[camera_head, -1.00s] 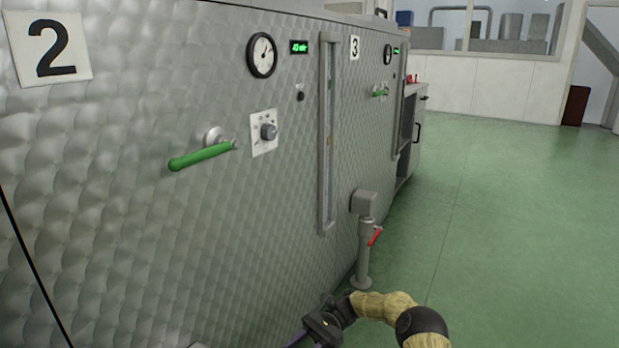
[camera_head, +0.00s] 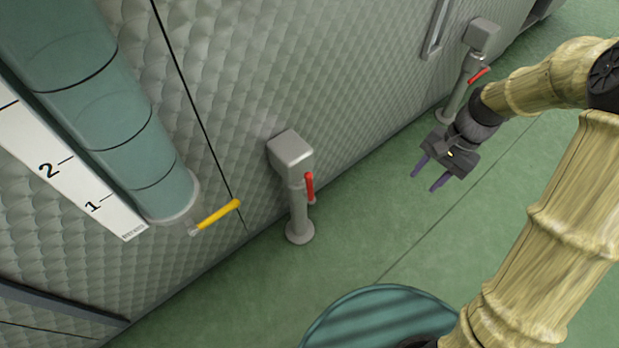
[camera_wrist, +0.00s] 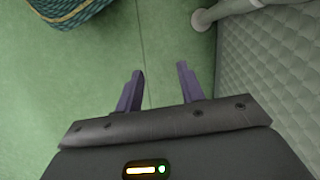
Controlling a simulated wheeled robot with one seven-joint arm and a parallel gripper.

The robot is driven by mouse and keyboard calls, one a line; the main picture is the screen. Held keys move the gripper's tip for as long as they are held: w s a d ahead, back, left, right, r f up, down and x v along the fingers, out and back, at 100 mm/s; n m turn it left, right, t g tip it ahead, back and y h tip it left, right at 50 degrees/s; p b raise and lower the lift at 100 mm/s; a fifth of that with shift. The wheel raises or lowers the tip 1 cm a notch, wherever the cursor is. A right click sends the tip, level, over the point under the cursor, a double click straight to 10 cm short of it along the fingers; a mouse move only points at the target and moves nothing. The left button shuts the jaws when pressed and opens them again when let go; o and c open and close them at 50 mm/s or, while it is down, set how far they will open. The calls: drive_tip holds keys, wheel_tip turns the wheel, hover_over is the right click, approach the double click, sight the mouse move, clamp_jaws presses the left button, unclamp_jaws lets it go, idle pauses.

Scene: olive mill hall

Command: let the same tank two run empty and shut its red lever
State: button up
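Two grey outlet pipes with red levers stand against the quilted steel tank wall in the head view. The nearer outlet (camera_head: 299,215) has its red lever (camera_head: 310,187) hanging nearly upright along the pipe. The farther outlet (camera_head: 456,92) has a slanted red lever (camera_head: 480,75). No number plate shows now, so I cannot tell which outlet is tank two's. No flow is visible. My gripper (camera_head: 432,178) is open and empty above the floor, right of the nearer outlet and apart from both. Its purple fingers also show spread in the wrist view (camera_wrist: 159,88).
A teal-filled sight tube (camera_head: 120,110) with a numbered scale (camera_head: 75,180) is at left, a yellow lever (camera_head: 217,215) at its foot. A dark seam divides the wall. The green floor (camera_head: 390,215) between my gripper and the nearer outlet is clear.

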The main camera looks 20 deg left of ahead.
drive_tip(key=s+d+r+n+t+h+p, duration=0.2)
drive_tip(key=s+d+r+t, duration=0.3)
drive_tip(key=s+d+r, duration=0.3)
drive_tip(key=shift+s+d+n+h+p, duration=0.3)
drive_tip(key=shift+s+d+n, duration=0.4)
drive_tip(key=shift+s+d, duration=0.3)
drive_tip(key=shift+w+d+r, duration=0.1)
